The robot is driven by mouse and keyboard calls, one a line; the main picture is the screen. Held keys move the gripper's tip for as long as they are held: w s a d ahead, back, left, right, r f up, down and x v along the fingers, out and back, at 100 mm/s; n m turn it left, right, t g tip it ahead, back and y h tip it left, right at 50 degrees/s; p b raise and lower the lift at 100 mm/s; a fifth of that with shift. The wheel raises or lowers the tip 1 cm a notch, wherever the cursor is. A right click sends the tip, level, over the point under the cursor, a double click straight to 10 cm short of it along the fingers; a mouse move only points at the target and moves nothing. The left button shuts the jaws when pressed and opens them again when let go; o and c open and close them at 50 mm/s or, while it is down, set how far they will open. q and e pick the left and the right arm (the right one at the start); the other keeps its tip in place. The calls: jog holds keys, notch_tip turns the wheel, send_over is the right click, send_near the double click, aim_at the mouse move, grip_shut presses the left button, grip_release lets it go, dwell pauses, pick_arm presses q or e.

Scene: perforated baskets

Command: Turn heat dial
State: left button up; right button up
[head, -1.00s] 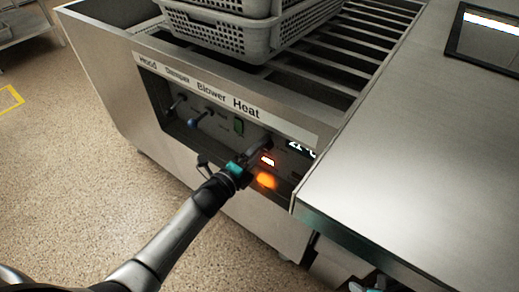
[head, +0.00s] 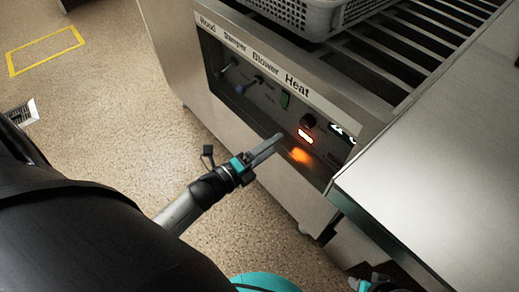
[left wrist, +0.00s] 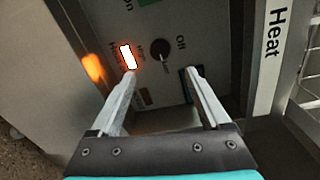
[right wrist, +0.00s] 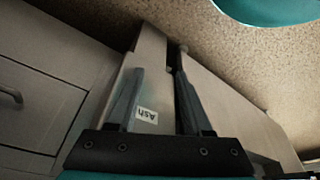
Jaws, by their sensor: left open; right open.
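The heat dial (head: 308,121) is a small dark round knob on the recessed panel under the word Heat. In the left wrist view the dial (left wrist: 159,49) shows between and beyond my fingertips, beside the word Off. A lit orange-white indicator (head: 305,135) glows just below it in the head view, and it shows left of the dial in the left wrist view (left wrist: 127,57). My left gripper (head: 277,142) is open and empty, in front of the panel and apart from the dial. My right gripper (right wrist: 158,68) is open and empty, low by a cabinet labelled Ash.
A grey perforated basket (head: 318,14) stands on the slatted rollers (head: 375,65) above the panel. A steel worktop (head: 430,165) juts out at the right, its corner near the panel. A green switch (head: 285,100) sits left of the dial.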

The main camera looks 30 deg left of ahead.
pick_arm(q)
jog(key=v, duration=0.3)
jog(key=shift+s+a+p, duration=0.1)
jog(key=shift+s+p, duration=0.2)
pick_arm(e)
jog(key=shift+s+f, duration=0.2)
jog(key=shift+f, duration=0.25)
jog(key=shift+s+f, duration=0.2)
jog(key=shift+f, duration=0.25)
